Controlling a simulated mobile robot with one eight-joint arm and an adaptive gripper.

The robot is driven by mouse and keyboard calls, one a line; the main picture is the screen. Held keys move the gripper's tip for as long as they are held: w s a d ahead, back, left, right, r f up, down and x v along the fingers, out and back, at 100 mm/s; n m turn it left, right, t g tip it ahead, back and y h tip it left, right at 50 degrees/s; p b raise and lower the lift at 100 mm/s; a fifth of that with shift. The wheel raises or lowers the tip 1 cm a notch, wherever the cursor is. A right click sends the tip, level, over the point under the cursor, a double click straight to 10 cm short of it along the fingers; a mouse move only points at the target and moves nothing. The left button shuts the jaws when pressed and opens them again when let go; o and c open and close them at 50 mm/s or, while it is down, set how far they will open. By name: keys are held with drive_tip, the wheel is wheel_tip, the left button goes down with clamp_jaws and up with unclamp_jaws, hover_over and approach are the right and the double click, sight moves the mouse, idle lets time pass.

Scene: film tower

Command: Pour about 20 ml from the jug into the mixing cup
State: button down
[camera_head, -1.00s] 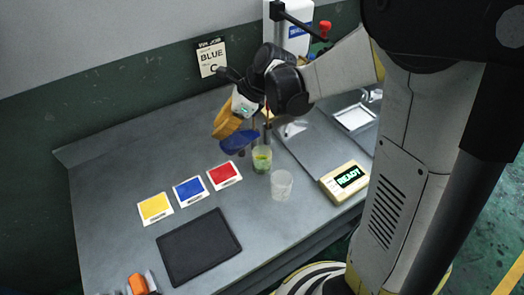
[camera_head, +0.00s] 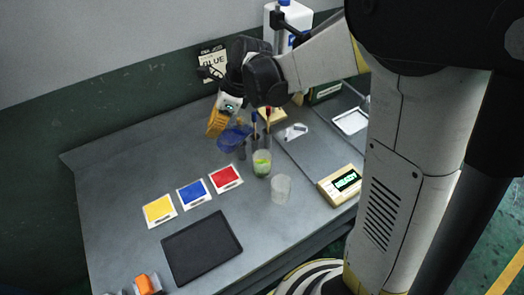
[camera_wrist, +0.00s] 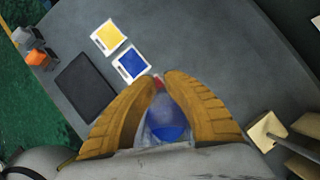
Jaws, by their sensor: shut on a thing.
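My gripper (camera_head: 217,120) has yellow fingers and is shut on a clear jug with blue liquid (camera_head: 234,138). The jug is held above the bench, left of and behind the cups. In the wrist view, the blue liquid (camera_wrist: 168,125) shows between the fingers of my gripper (camera_wrist: 161,79). A clear cup with yellow-green content (camera_head: 262,164) stands on the bench, and a clear, empty-looking cup (camera_head: 281,189) stands in front and to its right. I cannot tell which one is the mixing cup. The jug's lower part and its exact tilt are hard to make out.
Yellow (camera_head: 159,210), blue (camera_head: 193,192) and red (camera_head: 226,179) cards lie in a row. A black mat (camera_head: 202,247) lies in front. A lit display box (camera_head: 341,185) stands right of the cups. The bench's left side (camera_head: 110,180) is clear.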

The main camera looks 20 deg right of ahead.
drive_tip(key=shift+h, duration=0.4)
drive_tip(key=shift+s+d+f+b+x, duration=0.15)
drive_tip(key=shift+b+x, duration=0.45)
drive_tip(key=shift+x, duration=0.3)
drive_tip(key=shift+d+b+x, duration=0.2)
drive_tip(key=shift+b+x, duration=0.4)
drive_tip(key=shift+x, duration=0.3)
drive_tip(key=shift+s+d+f+b+x, duration=0.1)
drive_tip(key=shift+d+b+x, duration=0.05)
drive_tip(key=shift+b+x, duration=0.6)
drive_tip(key=shift+f, duration=0.1)
drive_tip(key=f+h+b, duration=0.1)
drive_tip(key=f, duration=0.1)
drive_tip(key=a+f+g+h+b, duration=0.1)
drive_tip(key=f, duration=0.1)
drive_tip(key=a+f+b, duration=0.1)
drive_tip(key=f+b, duration=0.1)
drive_tip(key=shift+w+a+f+h, duration=0.2)
drive_tip(key=shift+w+f+h, duration=0.1)
drive_tip(key=shift+f+h, duration=0.1)
drive_tip(key=shift+w+a+f+g+h, duration=0.15)
drive_tip(key=shift+a+f+g+h, duration=0.3)
drive_tip(key=shift+h, duration=0.25)
drive_tip(key=shift+d, duration=0.15)
drive_tip(key=shift+f, duration=0.1)
